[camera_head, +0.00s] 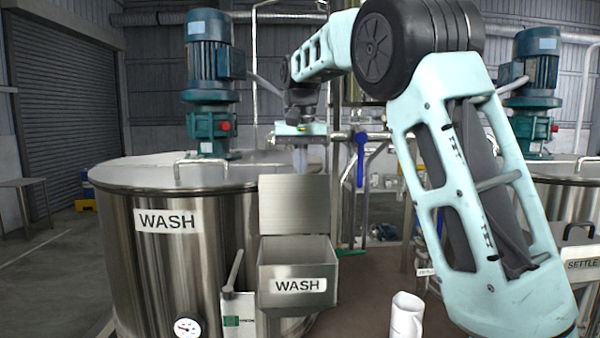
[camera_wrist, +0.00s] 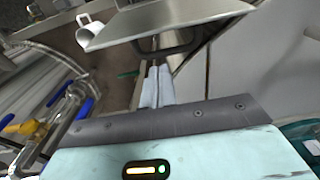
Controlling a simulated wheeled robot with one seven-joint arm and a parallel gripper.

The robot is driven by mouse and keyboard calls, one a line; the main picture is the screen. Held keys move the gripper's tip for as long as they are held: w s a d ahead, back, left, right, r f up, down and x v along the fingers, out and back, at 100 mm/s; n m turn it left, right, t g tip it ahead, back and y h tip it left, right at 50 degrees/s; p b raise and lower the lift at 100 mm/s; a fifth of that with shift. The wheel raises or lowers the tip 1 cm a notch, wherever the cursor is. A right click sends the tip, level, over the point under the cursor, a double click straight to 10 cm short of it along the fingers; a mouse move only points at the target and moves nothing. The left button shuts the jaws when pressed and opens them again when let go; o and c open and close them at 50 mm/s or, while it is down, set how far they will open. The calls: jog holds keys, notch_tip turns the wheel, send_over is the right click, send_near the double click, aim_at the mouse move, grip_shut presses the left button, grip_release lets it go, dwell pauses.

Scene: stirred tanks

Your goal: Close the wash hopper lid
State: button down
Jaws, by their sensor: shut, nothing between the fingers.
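The wash hopper (camera_head: 297,270) is a steel box with a WASH label, in front of the large steel tank in the head view. Its lid (camera_head: 294,205) stands upright at the hopper's back edge, so the hopper is open. My gripper (camera_head: 300,168) is just above and behind the lid's top edge, fingers pointing down and partly hidden by the lid. In the wrist view the fingers (camera_wrist: 157,72) are together and empty. They point toward the lid (camera_wrist: 165,25), with a dark bar-like handle (camera_wrist: 170,48) close ahead of the tips. I cannot tell whether they touch.
The WASH tank (camera_head: 170,235) with its blue motor (camera_head: 209,60) stands left of the hopper. A white jug (camera_head: 407,315) stands to the right; it also shows in the wrist view (camera_wrist: 90,30). Pipes and a blue-handled valve (camera_head: 360,160) lie behind. A SETTLE hopper (camera_head: 580,265) is far right.

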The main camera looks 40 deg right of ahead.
jog(key=shift+f, duration=0.85)
jog(key=shift+s+a+b, duration=0.1)
jog(key=shift+s+b, duration=0.05)
jog(key=shift+b, duration=0.25)
jog(key=shift+s+a+r+t+b, duration=0.1)
jog(key=shift+s+r+t+b, duration=0.05)
jog(key=shift+t+b, duration=0.25)
